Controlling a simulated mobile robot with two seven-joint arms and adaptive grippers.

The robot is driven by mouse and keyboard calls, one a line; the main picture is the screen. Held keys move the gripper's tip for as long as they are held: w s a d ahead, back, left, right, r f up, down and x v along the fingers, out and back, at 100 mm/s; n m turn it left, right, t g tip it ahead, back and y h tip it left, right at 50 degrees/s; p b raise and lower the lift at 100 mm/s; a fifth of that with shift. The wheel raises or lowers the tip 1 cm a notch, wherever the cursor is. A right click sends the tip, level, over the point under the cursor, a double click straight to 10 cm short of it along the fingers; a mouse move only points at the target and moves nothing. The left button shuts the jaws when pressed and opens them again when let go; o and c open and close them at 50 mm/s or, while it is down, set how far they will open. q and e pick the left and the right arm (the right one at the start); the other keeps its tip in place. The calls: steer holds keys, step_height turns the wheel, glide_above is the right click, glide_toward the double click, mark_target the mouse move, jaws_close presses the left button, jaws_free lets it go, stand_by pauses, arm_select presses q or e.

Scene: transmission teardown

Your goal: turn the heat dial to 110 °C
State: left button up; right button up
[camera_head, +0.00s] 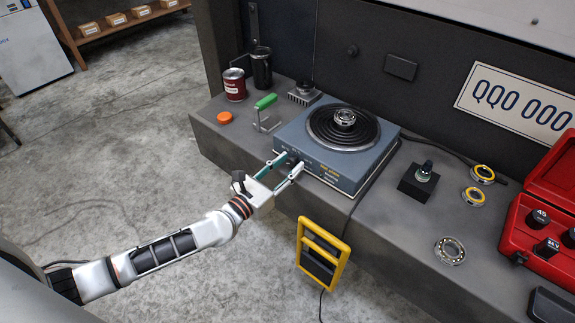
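A blue-grey hot plate (372,176) with a black coil burner stands on the grey bench. A metal bearing ring (345,117) sits on the coil. The heat dial (292,161) is a small dark shape at the left of the hot plate's front face, mostly hidden by my gripper. My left gripper (294,162) is at the dial, its two fingers apart, one on each side of it. I cannot tell whether they touch the dial. The dial's setting cannot be read. My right gripper is not in view.
A yellow-framed device (321,254) hangs at the bench front below the hot plate. Bearings and a red case (517,222) are at right.

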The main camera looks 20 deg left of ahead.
arm_select(q)
steer(key=c, duration=0.6)
steer(key=shift+c, duration=0.2)
